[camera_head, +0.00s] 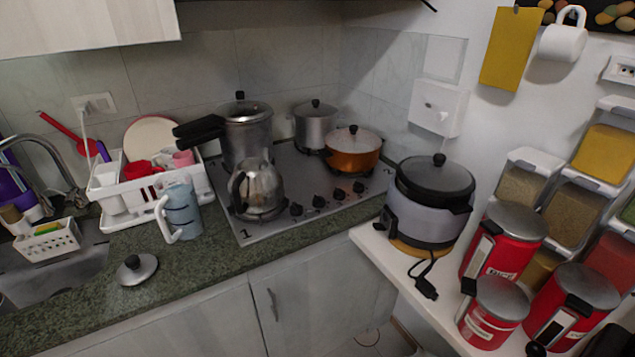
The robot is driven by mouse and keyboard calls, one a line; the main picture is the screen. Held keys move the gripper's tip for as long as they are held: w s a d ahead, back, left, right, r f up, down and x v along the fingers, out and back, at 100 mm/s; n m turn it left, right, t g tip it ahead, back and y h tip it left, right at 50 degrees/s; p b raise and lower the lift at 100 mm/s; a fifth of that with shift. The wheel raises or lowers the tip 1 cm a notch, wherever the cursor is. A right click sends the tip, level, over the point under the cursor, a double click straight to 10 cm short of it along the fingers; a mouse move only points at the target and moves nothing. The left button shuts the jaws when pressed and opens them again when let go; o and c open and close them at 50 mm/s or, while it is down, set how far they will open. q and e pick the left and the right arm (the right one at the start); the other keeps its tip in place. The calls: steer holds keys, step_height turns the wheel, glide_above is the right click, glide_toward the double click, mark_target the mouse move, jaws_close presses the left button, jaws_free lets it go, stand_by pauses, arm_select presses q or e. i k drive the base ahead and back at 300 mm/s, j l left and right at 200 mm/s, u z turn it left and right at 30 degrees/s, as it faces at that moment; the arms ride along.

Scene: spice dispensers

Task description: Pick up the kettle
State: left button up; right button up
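A shiny silver kettle (262,188) stands upright on the front left part of the steel stovetop (245,232). Its dark curved handle is on its left side. A tall pressure cooker (246,133) stands close behind it, with its black handle pointing left. Neither of my grippers can be made out in the head view, and nothing is touching the kettle.
A blue-grey pitcher (180,210) stands left of the kettle, near a white dish rack (142,190). A loose lid (137,268) lies on the green counter. An orange pot (352,152) and stove knobs are right of the kettle. A cooker (432,195) and red canisters (503,240) occupy the right shelf.

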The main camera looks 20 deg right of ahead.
mark_target(255, 185)
steer(key=z, duration=0.15)
steer(key=j+u, duration=0.15)
steer(key=j, duration=0.55)
steer(key=j+u, duration=0.2)
steer(key=j, duration=0.5)
steer(key=i+j+u, duration=0.15)
steer(key=j, duration=0.5)
steer(key=z, duration=1.4)
steer(key=i+l+u, duration=0.25)
steer(key=i+l, duration=0.15)
steer(key=l, duration=0.15)
steer(key=i+l+u, duration=0.3)
steer(key=l, duration=0.35)
steer(key=i+l+u, duration=0.25)
steer(key=l, duration=0.45)
steer(key=i, duration=0.15)
